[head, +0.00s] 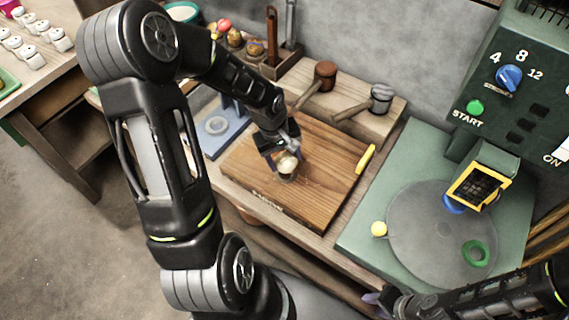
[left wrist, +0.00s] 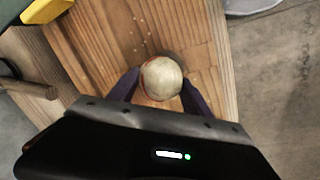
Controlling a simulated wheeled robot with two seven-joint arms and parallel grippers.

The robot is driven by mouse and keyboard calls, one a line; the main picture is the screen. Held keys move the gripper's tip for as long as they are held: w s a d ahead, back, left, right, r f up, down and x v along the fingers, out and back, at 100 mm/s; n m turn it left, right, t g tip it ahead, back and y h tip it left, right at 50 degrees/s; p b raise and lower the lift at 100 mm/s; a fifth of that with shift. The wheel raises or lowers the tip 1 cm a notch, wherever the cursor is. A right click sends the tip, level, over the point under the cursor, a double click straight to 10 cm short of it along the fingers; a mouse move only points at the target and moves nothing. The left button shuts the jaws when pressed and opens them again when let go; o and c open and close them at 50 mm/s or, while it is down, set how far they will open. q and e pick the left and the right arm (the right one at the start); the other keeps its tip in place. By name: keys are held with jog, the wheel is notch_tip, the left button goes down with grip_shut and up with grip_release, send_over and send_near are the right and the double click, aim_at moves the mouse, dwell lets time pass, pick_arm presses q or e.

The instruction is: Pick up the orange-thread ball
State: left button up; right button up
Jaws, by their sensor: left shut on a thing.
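A pale cream ball (left wrist: 161,78) with a thin orange-red line along its left side is between the two dark fingers of my left gripper (left wrist: 160,92) in the left wrist view. The fingers are shut on it from both sides. In the head view the ball (head: 288,164) shows at the tip of my left gripper (head: 283,170), over the wooden cutting board (head: 325,200). I cannot tell whether it touches the board. My right gripper (head: 380,299) is at the bottom of the head view, partly cut off; its opening is unclear.
Two mallets (head: 325,74) lie on a wooden block behind the board. A yellow-handled tool (head: 365,158) lies at the board's right edge. A green machine (head: 365,225) with a grey disc stands to the right. A blue stand (head: 217,128) is left of the board.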

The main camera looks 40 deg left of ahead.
aim_at(287, 154)
pick_arm(q)
notch_tip(287, 154, up, 6)
jog(key=shift+r, duration=0.2)
pick_arm(e)
jog(key=shift+f, duration=0.2)
jog(key=shift+r, duration=0.1)
dwell(0.4)
